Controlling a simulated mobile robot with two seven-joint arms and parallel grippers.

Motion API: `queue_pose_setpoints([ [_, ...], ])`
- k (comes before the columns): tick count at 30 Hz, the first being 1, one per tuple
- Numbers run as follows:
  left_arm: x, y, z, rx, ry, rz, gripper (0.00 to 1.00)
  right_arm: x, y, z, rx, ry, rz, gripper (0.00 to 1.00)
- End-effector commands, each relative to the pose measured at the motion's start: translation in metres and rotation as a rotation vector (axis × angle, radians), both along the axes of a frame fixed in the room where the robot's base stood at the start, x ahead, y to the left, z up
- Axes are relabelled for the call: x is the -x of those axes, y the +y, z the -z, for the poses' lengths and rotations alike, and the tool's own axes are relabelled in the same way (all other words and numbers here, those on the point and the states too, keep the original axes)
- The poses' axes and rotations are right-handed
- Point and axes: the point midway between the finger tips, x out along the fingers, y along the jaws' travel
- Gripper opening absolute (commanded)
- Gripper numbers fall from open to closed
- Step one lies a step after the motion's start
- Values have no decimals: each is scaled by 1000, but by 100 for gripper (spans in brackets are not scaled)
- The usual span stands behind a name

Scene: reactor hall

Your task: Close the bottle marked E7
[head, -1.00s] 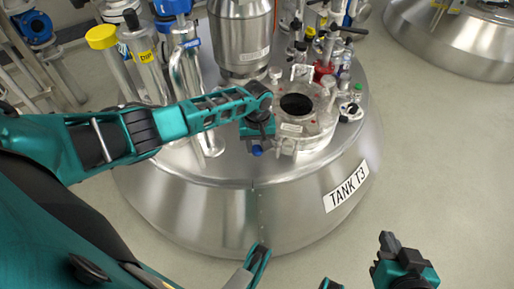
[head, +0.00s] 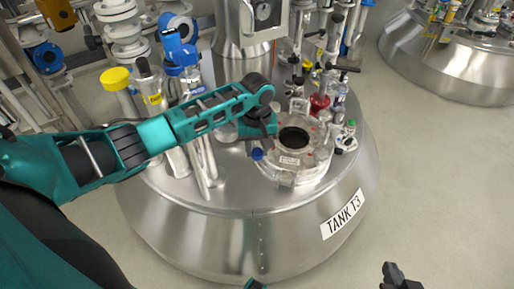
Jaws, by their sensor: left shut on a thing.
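My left gripper (head: 258,138) is over the top of the tank marked TANK T3 (head: 343,214), just left of the round open port. It is shut, and a small blue cap-like thing (head: 257,154) shows at its tip. The hold itself is mostly hidden by the wrist. Small bottles stand on the tank's right side, one with a green top (head: 350,125). Their marks are too small to read, so I cannot tell which is E7. My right gripper (head: 398,278) shows only in part at the bottom edge; its fingers are not clear.
The open port (head: 294,140) has a raised clear collar. A red flask (head: 320,103), valves and pipes crowd the tank's back. Tall metal cylinders with yellow and blue tops (head: 116,78) stand behind my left arm. The floor at right is clear.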

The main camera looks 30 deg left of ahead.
Motion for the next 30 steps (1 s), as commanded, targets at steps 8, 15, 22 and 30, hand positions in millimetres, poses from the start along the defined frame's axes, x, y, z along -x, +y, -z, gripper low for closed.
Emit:
queue_pose_setpoints([
  [8,1,0,-2,-1,-1,6,8,0,1,-3,-4,0,1,0],
  [15,25,-13,-47,-1,1,139,8,-1,-2,-37,3,-13,6,0],
  [22,71,-34,-109,-1,1,366,8,6,-18,-66,32,-6,30,0],
  [30,108,-47,-152,-1,1,540,8,14,-28,-79,53,3,45,0],
])
